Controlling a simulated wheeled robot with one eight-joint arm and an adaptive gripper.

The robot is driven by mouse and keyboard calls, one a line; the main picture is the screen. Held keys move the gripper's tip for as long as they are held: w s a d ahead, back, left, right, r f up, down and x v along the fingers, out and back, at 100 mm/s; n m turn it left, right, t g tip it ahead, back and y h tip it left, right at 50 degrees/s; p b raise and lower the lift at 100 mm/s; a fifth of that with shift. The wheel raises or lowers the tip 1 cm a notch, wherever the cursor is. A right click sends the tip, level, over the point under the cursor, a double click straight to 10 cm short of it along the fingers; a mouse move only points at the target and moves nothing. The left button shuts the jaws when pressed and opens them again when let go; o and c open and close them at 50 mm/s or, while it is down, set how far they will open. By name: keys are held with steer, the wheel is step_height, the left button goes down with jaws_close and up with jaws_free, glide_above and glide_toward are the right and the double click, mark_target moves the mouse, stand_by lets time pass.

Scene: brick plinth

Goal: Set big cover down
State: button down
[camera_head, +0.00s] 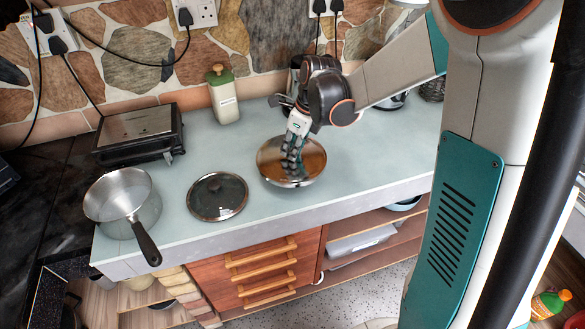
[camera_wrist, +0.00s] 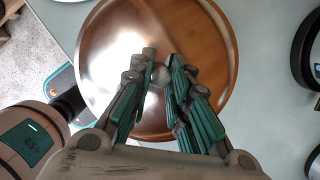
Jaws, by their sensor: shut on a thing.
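The big cover (camera_head: 311,160) is a round, shiny, copper-brown lid with a bright metal rim, at the middle of the counter in the head view. It fills much of the wrist view (camera_wrist: 108,45). My gripper (camera_head: 291,162) comes down over its middle from above, and in the wrist view its fingers (camera_wrist: 162,65) close around the centre knob, which is mostly hidden by them. The cover looks about level and low over the counter; I cannot tell whether it touches the surface.
A smaller dark glass lid (camera_head: 217,197) lies left of the cover, close by. A saucepan (camera_head: 122,203) stands at the left front edge, its handle overhanging. A black grill (camera_head: 140,133) and a green-topped jar (camera_head: 223,95) stand behind. The pale counter (camera_head: 372,155) is clear to the right.

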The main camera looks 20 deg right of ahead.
mark_target(293, 164)
step_height(293, 164, down, 7)
steer(key=shift+r+b, duration=0.15)
steer(key=shift+b, duration=0.75)
steer(key=c, duration=1.5)
jaws_free()
